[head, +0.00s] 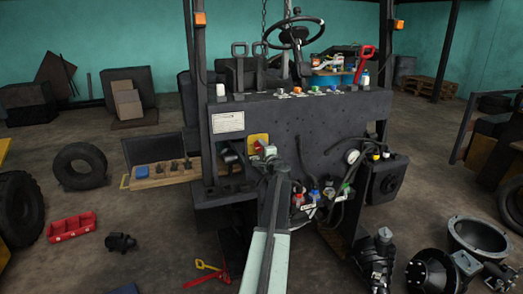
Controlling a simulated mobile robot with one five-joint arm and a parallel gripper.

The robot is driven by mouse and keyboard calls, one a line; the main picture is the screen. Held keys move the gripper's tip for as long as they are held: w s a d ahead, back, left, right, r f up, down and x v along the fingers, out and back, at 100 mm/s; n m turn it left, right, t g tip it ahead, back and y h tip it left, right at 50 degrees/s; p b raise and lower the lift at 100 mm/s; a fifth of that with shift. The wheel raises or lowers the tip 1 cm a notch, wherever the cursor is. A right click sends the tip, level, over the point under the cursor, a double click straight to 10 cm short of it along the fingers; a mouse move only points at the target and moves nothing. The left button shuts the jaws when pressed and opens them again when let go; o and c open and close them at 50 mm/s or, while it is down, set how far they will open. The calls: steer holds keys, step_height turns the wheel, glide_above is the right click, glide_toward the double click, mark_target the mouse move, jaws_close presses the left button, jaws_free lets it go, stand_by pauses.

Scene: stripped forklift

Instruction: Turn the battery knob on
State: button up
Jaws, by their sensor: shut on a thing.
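The stripped forklift (290,117) stands in the middle of the head view, its dark panel facing me. A yellow plate (254,140) sits on the lower left of that panel, with a small part in red and pale colours in front of it, which I take for the battery knob (262,144). My gripper (268,152) is at the yellow plate, at the end of my raised arm. It is shut on the knob. The arm and gripper cover part of the knob and plate, so its turned angle cannot be told.
Hoses and coloured connectors (315,195) hang right of my arm, beside a black box (386,178). A wooden board (165,173) with dark parts juts out left. A red tray (71,227), tyre (81,166) and loose machine parts (375,258) lie on the floor.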

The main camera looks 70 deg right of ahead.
steer(key=shift+m, duration=0.8)
steer(key=shift+s, duration=0.1)
steer(key=o, duration=1.4)
steer(key=v, duration=0.7)
steer(key=shift+s+a, duration=0.25)
steer(key=shift+a, duration=0.1)
